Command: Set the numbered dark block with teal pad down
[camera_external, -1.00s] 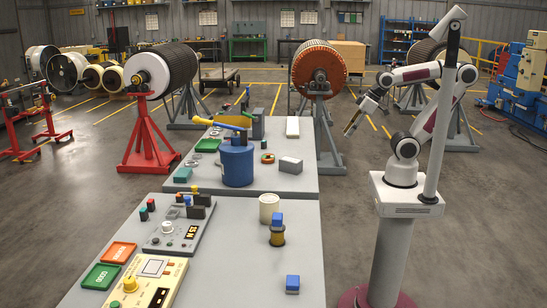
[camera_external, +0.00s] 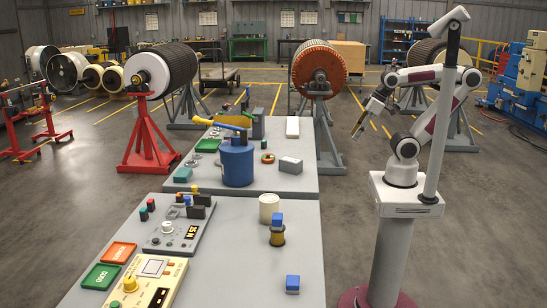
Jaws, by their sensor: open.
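My gripper (camera_external: 358,134) is open and empty. It hangs in the air to the right of the far table, its fingers pointing down and left, seen nearly edge-on. A dark block with pale markings (camera_external: 191,232) sits on the grey panel (camera_external: 163,243) on the near table. The marks look like a number, but they are too small to read surely, and no teal pad can be made out on it. Other dark blocks (camera_external: 201,199) stand at the back of that panel. My gripper is well apart from all of these.
The near table (camera_external: 255,285) also holds a white cup (camera_external: 268,208), blue blocks (camera_external: 292,284), a spool (camera_external: 277,236) and green and orange trays (camera_external: 101,277). The far table holds a blue canister (camera_external: 236,163), a grey block (camera_external: 290,165) and a teal block (camera_external: 182,174). Rotor stands are behind.

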